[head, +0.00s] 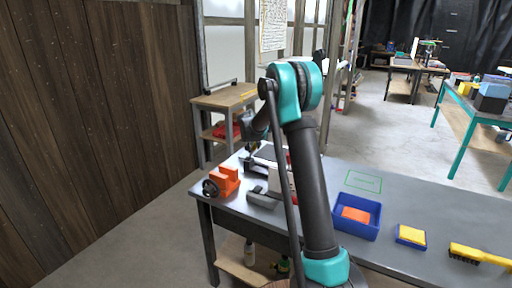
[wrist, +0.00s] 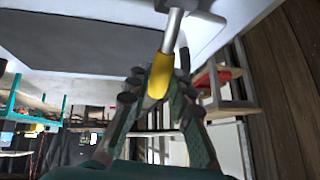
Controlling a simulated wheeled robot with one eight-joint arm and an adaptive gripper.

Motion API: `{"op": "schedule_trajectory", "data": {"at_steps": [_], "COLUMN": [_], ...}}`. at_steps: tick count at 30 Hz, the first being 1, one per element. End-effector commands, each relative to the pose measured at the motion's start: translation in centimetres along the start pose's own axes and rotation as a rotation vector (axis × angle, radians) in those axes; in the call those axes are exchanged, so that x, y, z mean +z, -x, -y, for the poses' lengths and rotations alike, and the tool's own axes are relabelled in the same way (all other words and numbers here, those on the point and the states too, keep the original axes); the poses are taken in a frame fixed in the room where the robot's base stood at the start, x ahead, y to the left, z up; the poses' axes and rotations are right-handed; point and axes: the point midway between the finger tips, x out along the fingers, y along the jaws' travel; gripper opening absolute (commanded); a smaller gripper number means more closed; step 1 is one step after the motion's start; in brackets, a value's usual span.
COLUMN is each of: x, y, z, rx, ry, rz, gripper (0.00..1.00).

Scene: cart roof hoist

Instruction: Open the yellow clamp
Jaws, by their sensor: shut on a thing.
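The yellow clamp handle (wrist: 163,66) shows in the wrist view, on the end of a bright metal rod (wrist: 173,22) that runs up to the top edge. My gripper (wrist: 158,82) has its dark fingers on both sides of the handle and is shut on it. The clamp's base is out of the wrist view. In the head view my arm stands in front of the bench, and my gripper and the handle are too small and covered to make out clearly.
The grey bench (head: 455,215) carries an orange vise (head: 226,181), a blue bin (head: 352,229) with an orange block, a yellow-topped block (head: 411,235) and a yellow brush (head: 478,256). A wooden side table (head: 226,97) stands behind. A wood wall (head: 95,110) is left.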

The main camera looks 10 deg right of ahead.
Motion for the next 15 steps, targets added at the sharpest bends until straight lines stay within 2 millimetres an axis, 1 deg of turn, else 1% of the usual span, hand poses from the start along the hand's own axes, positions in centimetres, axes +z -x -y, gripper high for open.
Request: {"op": "schedule_trajectory", "data": {"at_steps": [1,6,15], "x": [0.3,0.7,1.6], "y": [0.5,1.8,3.8], "z": [0.2,0.5,0.9], "rx": [-0.003,-0.006,-0.011], "ry": [0.012,0.044,0.094], "rz": [-0.043,-0.203,-0.464], "gripper": [0.00,0.00,0.00]}}
